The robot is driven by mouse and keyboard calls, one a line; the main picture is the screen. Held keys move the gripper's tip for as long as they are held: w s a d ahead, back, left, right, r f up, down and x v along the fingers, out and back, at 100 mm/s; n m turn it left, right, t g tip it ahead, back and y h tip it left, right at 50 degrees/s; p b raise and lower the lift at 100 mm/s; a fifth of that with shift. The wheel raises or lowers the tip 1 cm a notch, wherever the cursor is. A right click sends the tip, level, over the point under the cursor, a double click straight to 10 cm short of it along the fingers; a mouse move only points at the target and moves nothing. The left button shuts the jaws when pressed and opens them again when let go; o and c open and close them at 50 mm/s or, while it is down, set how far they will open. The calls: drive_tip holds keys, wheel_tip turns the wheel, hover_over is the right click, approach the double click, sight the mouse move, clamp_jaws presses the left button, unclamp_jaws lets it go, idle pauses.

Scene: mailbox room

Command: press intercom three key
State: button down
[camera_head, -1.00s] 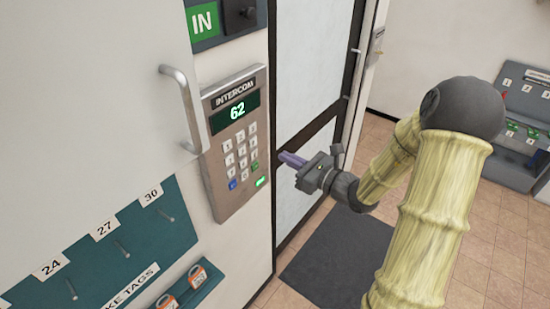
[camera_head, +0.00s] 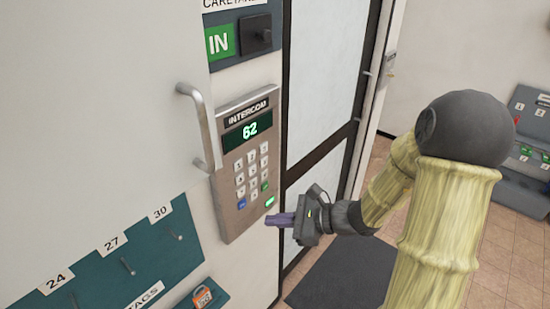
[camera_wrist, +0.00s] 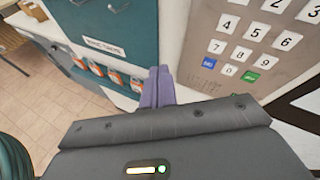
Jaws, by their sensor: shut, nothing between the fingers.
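The intercom (camera_head: 229,205) is a grey metal panel on the wall, with a green display (camera_head: 248,131) reading 62. Its keypad has white number keys above a blue and a green key. The three key (camera_head: 264,148) is at the top right of the keypad; it also shows near the right edge of the wrist view (camera_wrist: 311,11). My gripper (camera_head: 269,220) is shut and empty, its purple fingers pointing left beside the intercom's lower right corner, below the keypad. In the wrist view the fingers (camera_wrist: 158,74) lie left of the keypad. Contact with the panel cannot be told.
A vertical handle (camera_head: 186,125) sticks out left of the intercom. A teal hook board (camera_head: 95,275) and orange tags (camera_head: 202,297) are at lower left. A framed door (camera_head: 325,80) stands right of the intercom. A dark mat (camera_head: 340,275) lies on the floor.

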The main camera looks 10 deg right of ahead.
drive_tip(key=s+d+f+n+g+h+b, duration=0.1)
drive_tip(key=s+d+f+n+g+h, duration=0.15)
drive_tip(key=s+n+h, duration=0.2)
drive_tip(key=s+d+f+n+g+h, duration=0.1)
drive_tip(key=s+f+n+g+h, duration=0.25)
drive_tip(key=s+n, duration=0.25)
drive_tip(key=w+d+r+n+t+h+b, duration=0.1)
drive_tip(key=d+n+t+h, duration=0.2)
drive_tip(key=n, duration=0.6)
drive_tip(key=d+h, duration=0.2)
drive_tip(key=d, duration=0.1)
drive_tip(key=shift+w+d+t, duration=0.15)
drive_tip(key=shift+d+t, duration=0.1)
drive_tip(key=shift+t, duration=0.05)
drive_tip(key=shift+r, duration=0.1)
